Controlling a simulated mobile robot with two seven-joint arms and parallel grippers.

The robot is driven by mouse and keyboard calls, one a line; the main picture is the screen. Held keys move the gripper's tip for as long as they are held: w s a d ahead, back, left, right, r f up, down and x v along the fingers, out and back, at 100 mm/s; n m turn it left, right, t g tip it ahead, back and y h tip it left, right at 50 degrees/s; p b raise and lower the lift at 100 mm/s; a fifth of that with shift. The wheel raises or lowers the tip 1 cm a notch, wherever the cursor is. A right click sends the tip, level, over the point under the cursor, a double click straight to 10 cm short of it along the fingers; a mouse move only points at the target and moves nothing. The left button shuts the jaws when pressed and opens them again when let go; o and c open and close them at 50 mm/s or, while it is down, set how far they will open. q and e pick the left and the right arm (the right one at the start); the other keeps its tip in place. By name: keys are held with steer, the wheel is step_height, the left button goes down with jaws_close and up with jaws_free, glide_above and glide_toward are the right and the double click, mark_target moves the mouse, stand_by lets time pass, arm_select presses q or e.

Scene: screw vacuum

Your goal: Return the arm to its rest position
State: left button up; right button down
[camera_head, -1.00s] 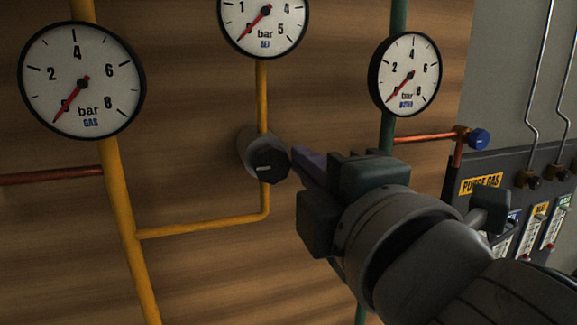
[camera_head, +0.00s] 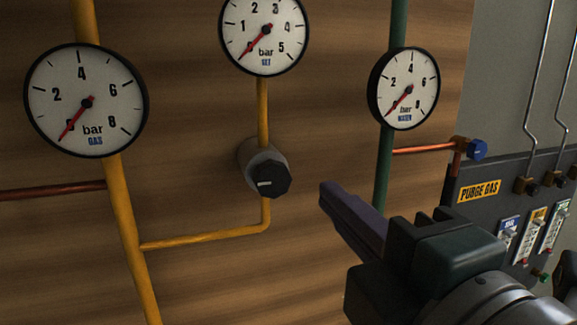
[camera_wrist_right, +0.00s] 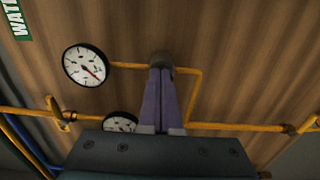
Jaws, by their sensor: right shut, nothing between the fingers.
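My right gripper (camera_head: 330,195) is at the lower right of the head view, its purple fingers pointing up and left. It is shut and empty, apart from the black valve knob (camera_head: 270,180) to its left. The knob sits on a grey round body on the yellow pipe below the middle gauge. In the right wrist view my fingers (camera_wrist_right: 159,72) lie together, pointing toward the wall, and they cover most of the knob there. My left gripper is not in view.
Three round gauges hang on the wooden wall: a left gas gauge (camera_head: 86,100), a middle gauge (camera_head: 264,36) and a water gauge (camera_head: 404,88). A blue valve (camera_head: 477,149) on a copper pipe and a dark purge gas panel (camera_head: 484,190) are at the right.

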steer(key=s+d+f+m+g+h, duration=0.25)
steer(key=d+f+m+h, duration=0.25)
steer(key=d+f+m, duration=0.25)
steer(key=s+d+f+m+g, duration=0.3)
steer(key=s+f+m+g, duration=0.1)
steer(key=s, duration=0.4)
steer(key=s+d+f+m+g, duration=0.3)
steer(key=s+f+m+g, duration=0.1)
steer(key=s+m+g, duration=0.3)
steer(key=shift+s+d+f+m, duration=0.25)
steer(key=shift+s+f+m, duration=0.25)
steer(key=shift+s, duration=0.75)
steer(key=shift+r, duration=0.1)
